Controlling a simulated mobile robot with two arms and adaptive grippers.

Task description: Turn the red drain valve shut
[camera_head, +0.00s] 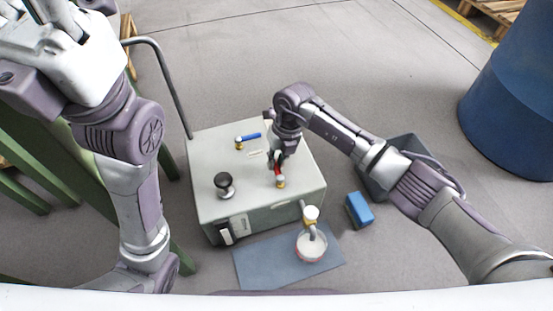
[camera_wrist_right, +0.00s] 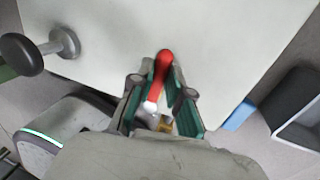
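The red drain valve (camera_head: 278,171) sits on the front right of a pale grey machine box's top (camera_head: 210,150), above a brass fitting. Its red handle (camera_wrist_right: 163,66) shows in the right wrist view between the teal-padded fingers of my right gripper (camera_wrist_right: 165,85). The fingers straddle the handle, with a narrow gap visible beside it; firm contact cannot be made out. In the head view my right gripper (camera_head: 278,159) partly hides the handle. My left gripper (camera_head: 52,20) is at the top left, far from the valve and partly cut off.
A blue-handled valve (camera_head: 249,137) and a black knob (camera_head: 224,181) are on the same box. A beaker (camera_head: 311,247) of pale liquid stands under a brass-topped outlet on a blue-grey mat (camera_head: 262,266). A blue block (camera_head: 359,210) and a dark bin (camera_head: 405,146) are to the right.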

